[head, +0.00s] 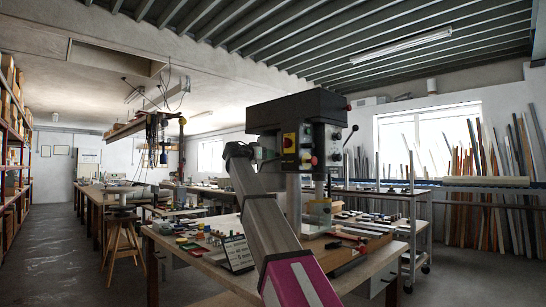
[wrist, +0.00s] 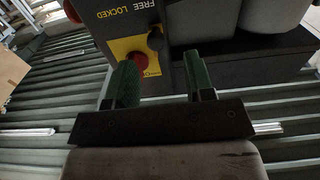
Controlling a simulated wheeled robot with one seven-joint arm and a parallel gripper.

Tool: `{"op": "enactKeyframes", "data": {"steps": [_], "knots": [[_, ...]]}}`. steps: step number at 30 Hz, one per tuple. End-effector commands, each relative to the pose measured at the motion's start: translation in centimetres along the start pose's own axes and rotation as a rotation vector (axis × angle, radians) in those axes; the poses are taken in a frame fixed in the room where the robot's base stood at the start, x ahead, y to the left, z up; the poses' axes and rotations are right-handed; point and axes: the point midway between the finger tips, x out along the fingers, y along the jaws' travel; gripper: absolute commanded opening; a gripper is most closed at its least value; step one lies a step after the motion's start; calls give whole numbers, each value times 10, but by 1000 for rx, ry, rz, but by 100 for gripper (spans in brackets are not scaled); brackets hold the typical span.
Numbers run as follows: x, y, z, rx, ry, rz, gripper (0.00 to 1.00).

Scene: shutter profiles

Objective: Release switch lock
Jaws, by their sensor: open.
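A drill press (head: 300,112) with a dark head stands on the workbench. On its front is a yellow switch plate (head: 289,139), also near the top of the wrist view (wrist: 122,46). The plate carries a red button (wrist: 137,59) and a small black knob (wrist: 155,40). The words FREE and LOCKED are printed on the dark panel beside it, upside down in the wrist view. My gripper (wrist: 160,60) is open, its two green-padded fingers apart and pointing at the switch area. I see nothing held. Contact with the button or knob cannot be told.
The workbench (head: 215,268) holds small parts and a dark sign board (head: 238,252) left of my arm. More control knobs (head: 335,145) sit on the press's right side panel. A metal trolley (head: 415,225) stands right. The aisle floor (head: 60,260) is clear at left.

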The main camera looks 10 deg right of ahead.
Motion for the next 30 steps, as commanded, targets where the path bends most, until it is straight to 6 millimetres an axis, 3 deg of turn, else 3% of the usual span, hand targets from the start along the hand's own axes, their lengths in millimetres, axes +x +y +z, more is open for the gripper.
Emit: {"op": "enactKeyframes", "data": {"steps": [3,9,30], "knots": [[-22,1,0,0,0,-1,49],[-42,0,0,1,0,-1,49],[-46,0,0,0,0,0,49]]}}
